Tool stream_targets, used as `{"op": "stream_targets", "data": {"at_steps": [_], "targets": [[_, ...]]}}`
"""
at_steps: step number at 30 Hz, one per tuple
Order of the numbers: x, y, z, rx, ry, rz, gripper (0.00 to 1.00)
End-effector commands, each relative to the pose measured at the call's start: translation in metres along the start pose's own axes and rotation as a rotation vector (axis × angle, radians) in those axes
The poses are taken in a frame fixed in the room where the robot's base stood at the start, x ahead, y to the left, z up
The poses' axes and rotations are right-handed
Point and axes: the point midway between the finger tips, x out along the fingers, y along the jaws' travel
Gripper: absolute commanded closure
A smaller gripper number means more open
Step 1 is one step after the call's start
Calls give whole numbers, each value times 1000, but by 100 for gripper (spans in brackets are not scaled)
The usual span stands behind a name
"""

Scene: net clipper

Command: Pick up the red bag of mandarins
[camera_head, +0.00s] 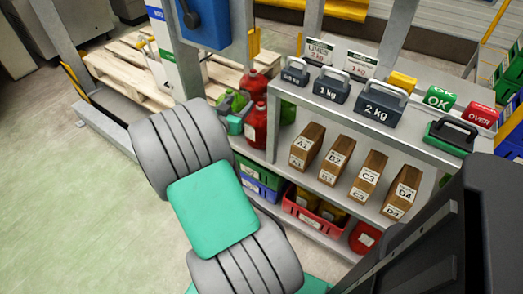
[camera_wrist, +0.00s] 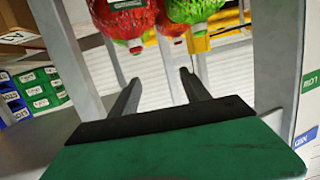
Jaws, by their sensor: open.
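A bright red net bag (camera_wrist: 122,24) with a green-and-white label shows at the top of the wrist view, its upper part cut off by the frame. A second red-orange bag (camera_wrist: 171,25) is partly hidden behind it and beside a green net bag (camera_wrist: 196,11). I cannot tell which red bag holds mandarins. My gripper (camera_wrist: 159,77) is open, its two dark fingers apart with nothing between them. The bags are beyond and above the fingertips in the picture, not touching them. Neither bags nor gripper show in the head view.
A grey metal post (camera_wrist: 68,45) stands left of my gripper, another frame (camera_wrist: 285,60) right. The head view shows a bench (camera_head: 335,108) with weights, a lower shelf with brown boxes (camera_head: 338,154), red jugs (camera_head: 255,122) and a wooden pallet (camera_head: 125,70). Floor at left is clear.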

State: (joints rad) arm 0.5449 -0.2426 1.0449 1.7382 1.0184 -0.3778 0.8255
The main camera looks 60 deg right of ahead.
Motion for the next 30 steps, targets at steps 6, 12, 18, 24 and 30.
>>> {"op": "stream_targets", "data": {"at_steps": [6, 12, 18, 24, 30], "targets": [[32, 43, 45, -22, 186, 28, 45], [54, 45, 37, -23, 198, 28, 45], [88, 42, 34, -24, 198, 27, 45], [108, 41, 29, -24, 197, 24, 45], [108, 40, 29, -25, 196, 23, 48]]}}
